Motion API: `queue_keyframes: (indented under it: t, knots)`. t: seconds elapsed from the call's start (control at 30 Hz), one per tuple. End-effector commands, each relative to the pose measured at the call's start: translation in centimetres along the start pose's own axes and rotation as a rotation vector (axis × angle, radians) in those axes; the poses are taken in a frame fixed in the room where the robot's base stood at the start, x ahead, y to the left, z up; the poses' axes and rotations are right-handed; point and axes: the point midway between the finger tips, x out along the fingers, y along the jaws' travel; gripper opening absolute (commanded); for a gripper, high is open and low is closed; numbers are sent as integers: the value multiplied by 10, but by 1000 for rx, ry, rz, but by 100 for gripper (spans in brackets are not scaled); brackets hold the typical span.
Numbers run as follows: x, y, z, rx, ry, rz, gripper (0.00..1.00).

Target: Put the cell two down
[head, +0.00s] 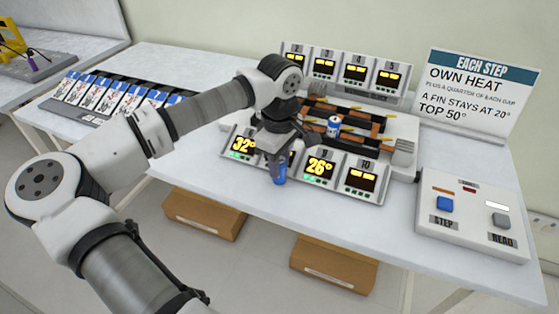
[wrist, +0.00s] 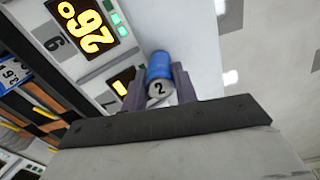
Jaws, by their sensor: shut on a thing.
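Cell two (wrist: 158,68) is a small blue cylinder with a pale end marked "2". My gripper (wrist: 159,86) is shut on it, with a finger on each side. In the head view the blue cell (head: 279,176) hangs below my gripper (head: 278,158), in front of the front row of displays at the table's front edge. My gripper hides part of one display there. Another blue-and-white cell (head: 333,126) stands in the chassis rig (head: 400,128), apart from my gripper.
Front displays read 32° (head: 243,145) and 26° (head: 320,167); display 10 (head: 362,178) shows only yellow bars. A back row of displays (head: 355,73) stands behind the rig. A STEP/READ panel (head: 470,222) is at right. Cards in a rack (head: 105,95) are at left.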

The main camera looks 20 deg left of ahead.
Motion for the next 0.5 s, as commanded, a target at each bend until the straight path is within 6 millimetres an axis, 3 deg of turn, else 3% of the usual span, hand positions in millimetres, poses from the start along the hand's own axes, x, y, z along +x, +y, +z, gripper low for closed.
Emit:
queue_keyframes:
  t: [0.23,0.27,0.4,0.5]
  knots:
    - [8,0,0,0,0,0,3]
    - [6,0,0,0,0,0,31]
    - [6,0,0,0,0,0,49]
    - [6,0,0,0,0,0,50]
